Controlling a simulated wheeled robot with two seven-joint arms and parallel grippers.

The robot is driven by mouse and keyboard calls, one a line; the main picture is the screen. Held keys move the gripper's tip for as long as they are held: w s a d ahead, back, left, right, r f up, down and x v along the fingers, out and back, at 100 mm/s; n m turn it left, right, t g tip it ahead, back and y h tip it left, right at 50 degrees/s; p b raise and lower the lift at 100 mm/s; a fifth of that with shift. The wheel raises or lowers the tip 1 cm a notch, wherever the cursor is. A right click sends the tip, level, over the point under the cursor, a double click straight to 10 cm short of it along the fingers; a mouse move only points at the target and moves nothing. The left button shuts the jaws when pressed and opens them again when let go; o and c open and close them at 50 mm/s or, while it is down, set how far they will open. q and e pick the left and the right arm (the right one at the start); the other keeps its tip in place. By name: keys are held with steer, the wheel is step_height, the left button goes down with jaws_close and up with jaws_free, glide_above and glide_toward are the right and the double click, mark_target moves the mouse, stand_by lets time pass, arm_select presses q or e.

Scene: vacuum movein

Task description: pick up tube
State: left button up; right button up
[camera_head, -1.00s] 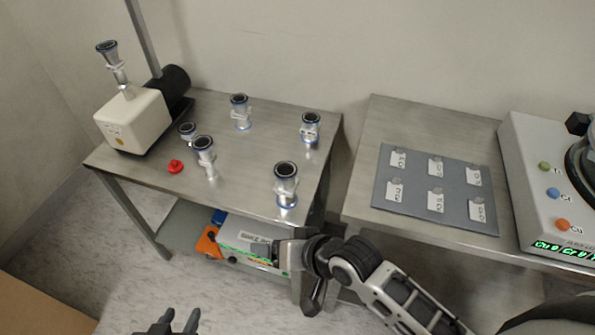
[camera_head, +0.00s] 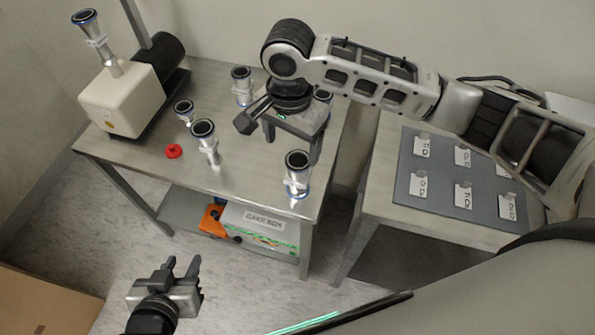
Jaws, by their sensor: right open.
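Several metallic tubes with dark round tops stand on the left table (camera_head: 140,158). One tube (camera_head: 297,177) is at the front right, another (camera_head: 206,142) is at the front middle, a short one (camera_head: 184,111) is beside it, and one (camera_head: 241,87) is at the back. A further tube (camera_head: 323,96) is mostly hidden behind my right gripper (camera_head: 292,148). The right gripper points down over the table's right part, open, fingers apart, with nothing seen between them. My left gripper (camera_head: 182,268) is open and empty over the floor in front of the table.
A white pump-like device (camera_head: 122,100) with a tube (camera_head: 92,32) on top stands at the table's back left. A red cap (camera_head: 173,151) lies near the front edge. The right table holds a grey panel with labels (camera_head: 440,212). A boxed unit (camera_head: 262,222) sits on the lower shelf.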

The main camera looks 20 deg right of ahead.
mark_target(292, 161)
step_height(292, 161, down, 6)
steer(key=shift+f, duration=0.1)
steer(key=f, duration=0.2)
steer(key=d+f, duration=0.1)
steer(key=f, duration=0.1)
steer(key=shift+w+d+f+b, duration=0.1)
steer(key=shift+d+f+b, duration=0.1)
steer(key=shift+b, duration=0.1)
steer(key=shift+f, duration=0.4)
steer(key=shift+r, duration=0.1)
steer(key=c, duration=1.2)
